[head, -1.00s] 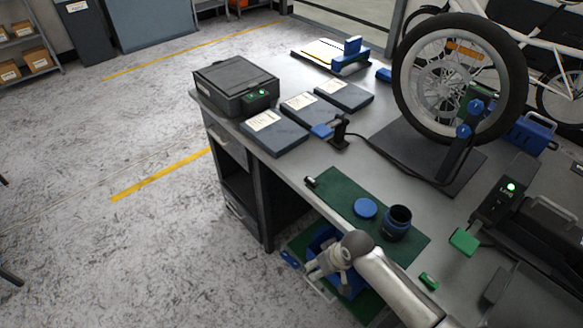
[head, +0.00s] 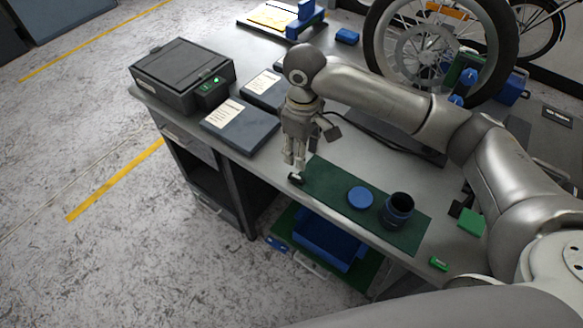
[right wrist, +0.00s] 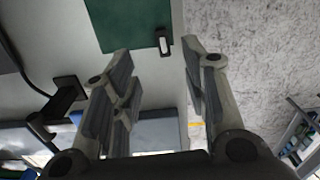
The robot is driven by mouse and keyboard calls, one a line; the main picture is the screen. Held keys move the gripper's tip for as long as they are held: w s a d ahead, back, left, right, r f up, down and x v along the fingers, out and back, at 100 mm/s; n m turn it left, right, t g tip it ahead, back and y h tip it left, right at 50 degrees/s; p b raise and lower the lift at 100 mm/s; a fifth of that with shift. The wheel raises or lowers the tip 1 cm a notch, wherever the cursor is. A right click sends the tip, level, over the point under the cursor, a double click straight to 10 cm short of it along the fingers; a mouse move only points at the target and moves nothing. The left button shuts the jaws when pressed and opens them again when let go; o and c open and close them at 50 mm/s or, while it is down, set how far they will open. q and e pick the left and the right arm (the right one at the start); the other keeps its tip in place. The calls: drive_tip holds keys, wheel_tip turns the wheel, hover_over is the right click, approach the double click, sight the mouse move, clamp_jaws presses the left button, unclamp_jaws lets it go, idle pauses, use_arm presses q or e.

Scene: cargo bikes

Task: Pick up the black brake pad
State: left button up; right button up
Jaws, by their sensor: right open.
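The black brake pad (head: 297,178) is a small dark piece with a pale patch, at the left end of a green mat (head: 325,186) near the bench's front edge. In the right wrist view the brake pad (right wrist: 163,41) lies at the corner of the green mat (right wrist: 125,22), ahead of the gap between my fingers. My right gripper (head: 292,164) points down just above the pad. It is open and empty; its fingers also show spread in the right wrist view (right wrist: 160,62). My left gripper is out of view.
A blue disc (head: 360,198) and a dark cup (head: 398,209) stand on the mat. Dark flat boxes (head: 240,127) and a black case (head: 182,72) lie to the left. A wheel (head: 440,45) stands behind my right arm. A blue bin (head: 330,242) sits below the bench edge.

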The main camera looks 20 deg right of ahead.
hover_over(300, 177)
drive_tip(key=f, duration=0.4)
drive_tip(key=shift+s+f, duration=0.25)
drive_tip(key=shift+w+f+p, duration=0.1)
drive_tip(key=shift+f+p, duration=0.15)
drive_tip(key=shift+p, duration=0.05)
wheel_tip(300, 177, down, 4)
drive_tip(key=shift+f+p, duration=0.2)
drive_tip(key=shift+p, duration=0.4)
drive_tip(key=shift+f, duration=0.25)
drive_tip(key=shift+w, duration=0.1)
drive_tip(key=shift+c, duration=0.7)
drive_tip(key=c, duration=0.5)
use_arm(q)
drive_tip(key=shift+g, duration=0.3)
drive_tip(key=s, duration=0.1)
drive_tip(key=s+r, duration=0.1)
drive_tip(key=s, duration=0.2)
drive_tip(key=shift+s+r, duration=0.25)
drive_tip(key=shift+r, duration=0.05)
use_arm(e)
clamp_jaws()
